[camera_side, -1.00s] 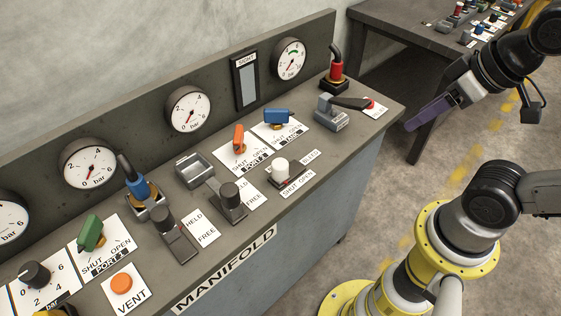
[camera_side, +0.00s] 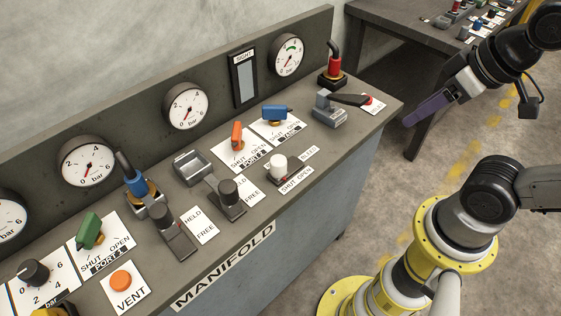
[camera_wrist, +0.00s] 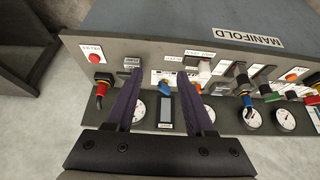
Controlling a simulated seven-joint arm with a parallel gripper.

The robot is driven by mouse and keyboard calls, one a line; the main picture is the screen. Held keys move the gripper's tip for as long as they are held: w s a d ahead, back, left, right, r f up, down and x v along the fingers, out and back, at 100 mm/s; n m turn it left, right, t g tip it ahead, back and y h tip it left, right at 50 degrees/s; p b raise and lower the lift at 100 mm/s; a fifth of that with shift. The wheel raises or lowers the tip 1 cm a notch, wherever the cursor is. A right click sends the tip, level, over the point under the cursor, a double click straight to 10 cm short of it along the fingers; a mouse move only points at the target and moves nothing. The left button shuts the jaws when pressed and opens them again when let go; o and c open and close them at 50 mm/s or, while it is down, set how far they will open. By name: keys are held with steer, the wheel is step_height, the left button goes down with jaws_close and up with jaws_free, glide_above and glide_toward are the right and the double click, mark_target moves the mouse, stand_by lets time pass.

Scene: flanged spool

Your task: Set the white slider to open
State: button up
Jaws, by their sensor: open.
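The white slider (camera_side: 279,164) is a white knob on a short dark track on the manifold bench, by the BLEED label. It sits toward the left end of its track, on the side of the word SHUT on the card (camera_side: 297,180). In the wrist view a whitish knob, apparently the slider (camera_wrist: 204,68), shows just right of the right finger. My gripper (camera_side: 410,121) is off the right end of the bench, raised and apart from the slider. In the wrist view my gripper (camera_wrist: 160,72) has its two purple fingers spread, with nothing held between them.
An orange handle (camera_side: 237,136) and a blue handle (camera_side: 275,112) stand behind the slider. A dark knob (camera_side: 229,190) is to its left. A grey block with a black lever (camera_side: 346,99) and a red-based handle (camera_side: 332,68) are at the right end.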

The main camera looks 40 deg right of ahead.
stand_by(0.4)
steer(key=o, duration=0.4)
steer(key=shift+c, duration=0.2)
steer(key=w+a+r+m, duration=0.2)
steer(key=w+r+m, duration=0.2)
steer(key=w+r, duration=0.15)
steer(key=n+g, duration=0.1)
steer(key=g, duration=0.5)
glide_above(278, 159)
step_height(278, 159, down, 10)
step_height(278, 159, down, 14)
steer(key=shift+r, duration=0.25)
